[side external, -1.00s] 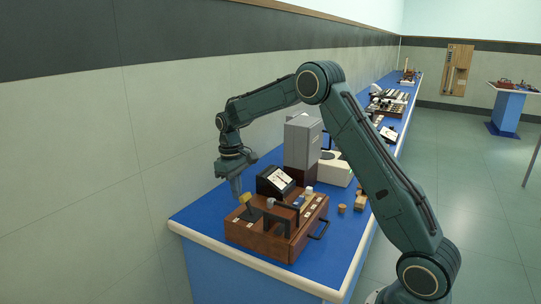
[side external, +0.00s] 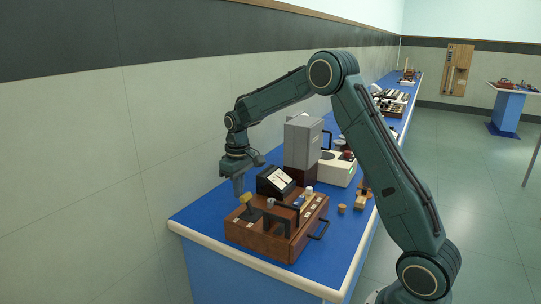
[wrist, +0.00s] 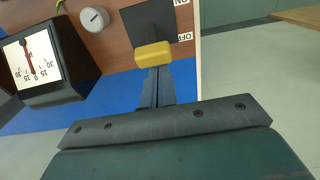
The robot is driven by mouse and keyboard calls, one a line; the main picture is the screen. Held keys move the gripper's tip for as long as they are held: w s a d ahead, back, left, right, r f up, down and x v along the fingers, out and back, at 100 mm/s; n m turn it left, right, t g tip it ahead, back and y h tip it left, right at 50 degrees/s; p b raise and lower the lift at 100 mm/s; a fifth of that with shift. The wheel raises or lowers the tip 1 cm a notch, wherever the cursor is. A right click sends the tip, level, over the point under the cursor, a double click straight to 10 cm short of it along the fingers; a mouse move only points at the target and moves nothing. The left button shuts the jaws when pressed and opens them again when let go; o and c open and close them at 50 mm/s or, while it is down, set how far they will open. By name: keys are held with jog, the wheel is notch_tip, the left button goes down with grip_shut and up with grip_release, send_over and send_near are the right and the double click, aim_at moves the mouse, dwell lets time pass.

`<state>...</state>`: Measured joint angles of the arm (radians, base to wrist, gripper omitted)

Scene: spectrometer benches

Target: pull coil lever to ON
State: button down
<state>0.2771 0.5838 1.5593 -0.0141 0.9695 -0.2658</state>
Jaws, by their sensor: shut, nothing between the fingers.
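The coil lever's yellow grip (side external: 246,197) stands at the left end of a wooden box on the blue bench. In the wrist view the yellow grip (wrist: 153,53) is over the edge of a black plate, beside the OFF label (wrist: 186,38). The ON label (wrist: 183,3) is farther up at the frame's top edge. My gripper (side external: 240,191) points down with its fingers shut and empty, right by the grip. In the wrist view the fingertips (wrist: 156,72) meet the grip's lower edge; whether they touch it I cannot tell. The lever's shaft is mostly hidden there.
The wooden box (side external: 259,240) also carries a grey knob (wrist: 95,18) and a black handle. A dial meter (side external: 275,181) and a tall grey housing (side external: 303,143) stand behind it. The wall is close on the left. Blue bench top is bare at the box's left.

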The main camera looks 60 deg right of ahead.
aim_at(245, 195)
jog(key=shift+s+r, duration=0.1)
jog(key=shift+s+r+t, duration=0.25)
jog(key=shift+s+t, duration=0.4)
jog(key=shift+t, duration=0.25)
jog(key=shift+s+r+t, duration=0.2)
jog(key=shift+s+t, duration=0.7)
jog(key=shift+t, duration=0.3)
jog(key=shift+s, duration=0.8)
jog(key=shift+r, duration=0.2)
jog(key=shift+r, duration=0.6)
jog(key=shift+w, duration=0.15)
